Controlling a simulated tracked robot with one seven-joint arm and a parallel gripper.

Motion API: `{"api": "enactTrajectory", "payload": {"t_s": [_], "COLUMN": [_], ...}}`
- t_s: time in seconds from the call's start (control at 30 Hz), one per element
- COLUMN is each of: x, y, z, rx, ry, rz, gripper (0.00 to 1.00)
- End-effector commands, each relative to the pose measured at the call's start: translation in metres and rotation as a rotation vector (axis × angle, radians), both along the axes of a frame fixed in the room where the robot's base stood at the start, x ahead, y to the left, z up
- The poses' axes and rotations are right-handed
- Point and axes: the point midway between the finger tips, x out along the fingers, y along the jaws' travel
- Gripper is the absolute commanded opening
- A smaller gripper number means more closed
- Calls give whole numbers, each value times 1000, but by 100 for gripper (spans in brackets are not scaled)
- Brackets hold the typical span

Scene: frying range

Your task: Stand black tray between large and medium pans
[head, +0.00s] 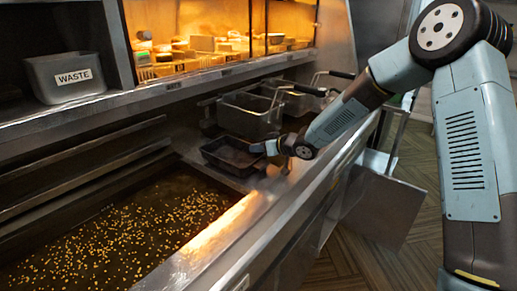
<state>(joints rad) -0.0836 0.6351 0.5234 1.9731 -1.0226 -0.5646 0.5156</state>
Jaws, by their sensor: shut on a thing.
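The black tray (232,165) is a shallow rectangular tray at the centre, lying roughly flat on or just above the steel ledge; I cannot tell if it touches. My gripper (262,148) comes from the right and is shut on the tray's right side; its fingertips are small and partly hidden. Behind the tray is a deep grey metal pan (250,116), seemingly the large one. A second grey pan (297,99), probably the medium one, stands behind and to the right of it, partly hidden. The gap between them is hard to see.
A fryer well (120,235) with floating yellow bits fills the lower left. A grey WASTE bin (66,76) stands on the upper left shelf. A lit food cabinet (210,45) is above. Black handles (342,75) stick out near the pans, close to my arm.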

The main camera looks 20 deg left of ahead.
Motion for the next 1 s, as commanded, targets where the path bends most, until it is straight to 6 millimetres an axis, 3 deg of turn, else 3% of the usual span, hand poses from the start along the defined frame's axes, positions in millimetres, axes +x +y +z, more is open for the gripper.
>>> {"api": "enactTrajectory", "payload": {"t_s": [0.7,0.73,1.0], "x": [-1,-1,-2], "y": [-2,-2,-3], "z": [-16,-17,-19], "rx": [-3,-5,-8], "ry": [5,7,9], "rz": [1,1,0], "gripper": [0,8,33]}}
